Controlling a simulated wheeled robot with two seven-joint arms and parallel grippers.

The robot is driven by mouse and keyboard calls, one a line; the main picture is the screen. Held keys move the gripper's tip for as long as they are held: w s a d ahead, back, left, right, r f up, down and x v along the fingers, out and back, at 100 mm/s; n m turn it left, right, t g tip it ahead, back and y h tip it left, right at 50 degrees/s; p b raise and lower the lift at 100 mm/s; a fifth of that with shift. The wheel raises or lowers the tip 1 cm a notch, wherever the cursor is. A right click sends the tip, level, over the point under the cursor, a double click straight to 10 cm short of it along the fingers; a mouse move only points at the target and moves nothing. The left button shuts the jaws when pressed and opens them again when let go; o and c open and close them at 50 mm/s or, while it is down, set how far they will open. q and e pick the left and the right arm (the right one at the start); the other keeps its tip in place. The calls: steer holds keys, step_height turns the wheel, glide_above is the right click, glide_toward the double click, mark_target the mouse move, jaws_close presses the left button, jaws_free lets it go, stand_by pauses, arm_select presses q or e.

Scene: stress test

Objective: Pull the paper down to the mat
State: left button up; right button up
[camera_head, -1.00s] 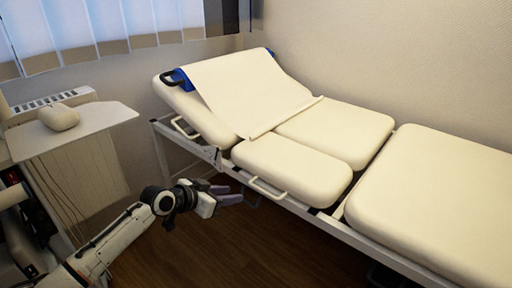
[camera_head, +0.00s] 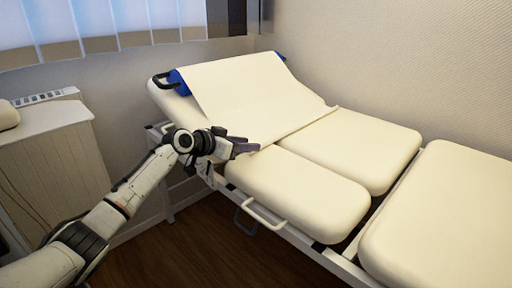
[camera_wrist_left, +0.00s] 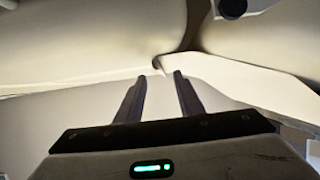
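The cream paper (camera_head: 250,92) hangs from a blue roll (camera_head: 179,80) at the top of the raised backrest and lies down over it. Its lower edge (camera_head: 300,126) rests near where the backrest meets the flat padded sections (camera_head: 345,147). No separate mat can be told apart from these pads. My left gripper (camera_head: 245,149) is beside the near lower corner of the paper. In the left wrist view, its two fingers (camera_wrist_left: 159,78) are apart with a visible gap and nothing clearly between them. Pale surfaces lie beyond the tips; paper and pad are hard to separate there. My right gripper is out of view.
A metal side rail (camera_head: 265,216) runs along the bed's near side. A wall (camera_head: 400,60) closes the far side. Dark wooden floor (camera_head: 200,245) is open in front of the bed.

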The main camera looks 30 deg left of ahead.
arm_select(q)
steer(key=shift+b+x, duration=0.55)
steer(key=shift+x, duration=1.7)
jaws_close()
